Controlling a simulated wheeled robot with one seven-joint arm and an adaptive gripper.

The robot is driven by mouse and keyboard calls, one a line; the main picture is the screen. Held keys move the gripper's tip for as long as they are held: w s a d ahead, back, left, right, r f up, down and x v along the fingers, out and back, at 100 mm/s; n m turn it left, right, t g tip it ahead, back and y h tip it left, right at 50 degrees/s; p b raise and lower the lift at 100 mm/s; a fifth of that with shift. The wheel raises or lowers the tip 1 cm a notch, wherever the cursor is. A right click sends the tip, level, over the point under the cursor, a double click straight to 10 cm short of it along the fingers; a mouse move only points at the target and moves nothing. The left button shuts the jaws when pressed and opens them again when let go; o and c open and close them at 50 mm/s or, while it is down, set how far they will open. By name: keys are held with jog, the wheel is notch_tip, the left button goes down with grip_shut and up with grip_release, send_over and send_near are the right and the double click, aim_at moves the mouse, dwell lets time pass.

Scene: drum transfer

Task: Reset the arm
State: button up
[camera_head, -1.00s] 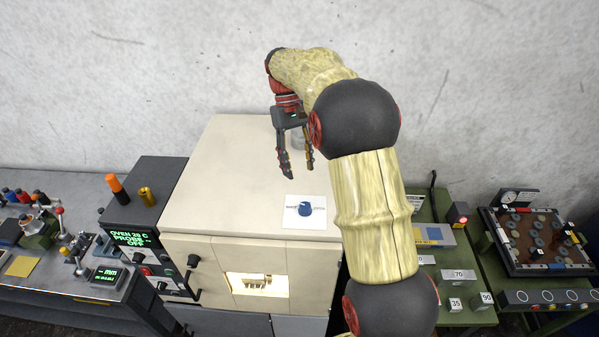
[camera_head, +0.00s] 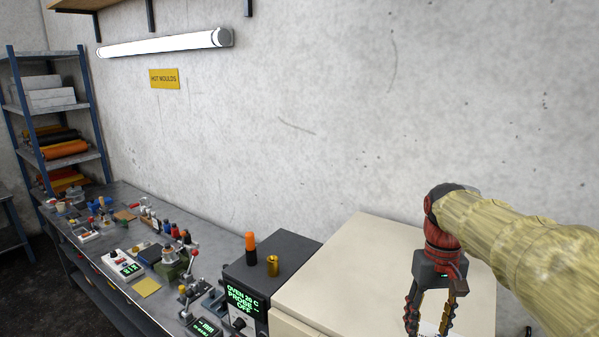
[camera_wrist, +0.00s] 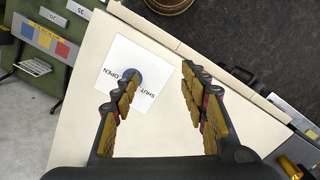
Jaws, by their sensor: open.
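My gripper (camera_head: 431,312) is at the right of the head view, pointing down over the cream oven top (camera_head: 350,262). Its two fingers are apart with nothing between them. In the wrist view my gripper (camera_wrist: 160,90) also shows open, above the oven top. A white card marked OPEN and SHUT with a blue knob (camera_wrist: 130,78) lies on the oven top, partly behind the left finger. In the head view my arm and gripper hide most of the card.
A long bench (camera_head: 150,300) full of small tools runs left. A shelf rack (camera_head: 55,120) stands at the far left. The wall is behind.

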jog(key=s+a+f+t+b, duration=0.3)
jog(key=s+a+f+b, duration=0.1)
jog(key=s+f+b, duration=0.4)
jog(key=s+a+f+t+b, duration=0.3)
jog(key=s+f+b, duration=0.6)
jog(key=f, duration=0.3)
jog(key=shift+s+a+f+t, duration=0.2)
jog(key=shift+s+a+t, duration=0.1)
jog(key=shift+a, duration=0.3)
